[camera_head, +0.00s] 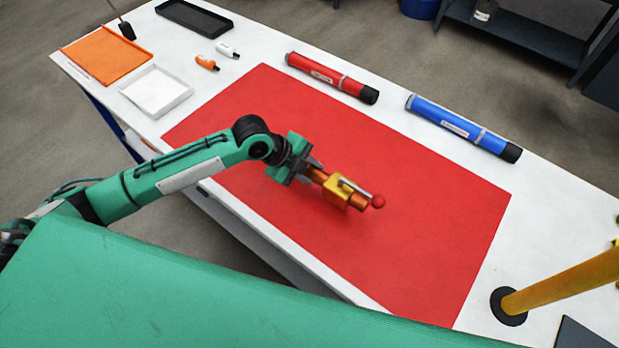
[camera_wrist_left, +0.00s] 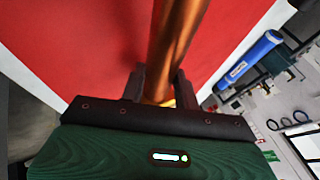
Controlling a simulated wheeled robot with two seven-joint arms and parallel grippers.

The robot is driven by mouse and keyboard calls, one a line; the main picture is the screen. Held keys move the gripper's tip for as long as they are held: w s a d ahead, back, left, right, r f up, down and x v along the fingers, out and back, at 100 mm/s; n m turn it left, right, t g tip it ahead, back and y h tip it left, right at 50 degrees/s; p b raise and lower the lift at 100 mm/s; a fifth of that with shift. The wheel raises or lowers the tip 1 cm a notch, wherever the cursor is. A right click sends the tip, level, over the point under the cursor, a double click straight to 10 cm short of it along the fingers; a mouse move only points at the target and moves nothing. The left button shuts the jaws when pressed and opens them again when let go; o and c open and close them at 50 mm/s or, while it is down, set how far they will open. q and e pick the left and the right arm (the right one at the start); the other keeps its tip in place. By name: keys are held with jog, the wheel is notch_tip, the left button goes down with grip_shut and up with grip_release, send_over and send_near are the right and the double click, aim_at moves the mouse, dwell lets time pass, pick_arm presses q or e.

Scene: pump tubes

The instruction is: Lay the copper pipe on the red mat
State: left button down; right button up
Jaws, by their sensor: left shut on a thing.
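The copper pipe (camera_head: 319,175) is in my left gripper (camera_head: 310,169), over the red mat (camera_head: 420,190) in the head view. A yellow block-like fitting with a lever and a red ball knob is at the pipe's far end. In the left wrist view the pipe (camera_wrist_left: 178,45) runs up between the two fingers of my left gripper (camera_wrist_left: 162,85), which are shut on it. The red mat (camera_wrist_left: 80,40) fills much of that view behind the pipe. I cannot tell whether the pipe touches the mat. My right gripper is not in view.
A red tube (camera_head: 330,76) and a blue tube (camera_head: 462,128) lie on the white table beyond the mat. An orange tray (camera_head: 107,54), a white tray (camera_head: 156,91) and a black tray (camera_head: 194,17) are at the far left. A yellow post (camera_head: 560,283) stands at the right.

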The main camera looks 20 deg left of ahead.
pick_arm(q)
jog(key=shift+f, duration=2.1)
jog(key=c, duration=1)
grip_release()
jog(key=shift+s+f, duration=0.1)
jog(key=shift+f, duration=0.1)
jog(key=shift+c, duration=0.2)
jog(key=shift+r+p, duration=0.2)
jog(key=shift+p, duration=0.1)
jog(key=shift+a+r, duration=0.2)
jog(key=shift+a, duration=0.05)
jog(key=b+v, duration=0.1)
jog(key=v, duration=1)
jog(key=shift+r+b, duration=0.15)
jog(key=shift+b, duration=0.2)
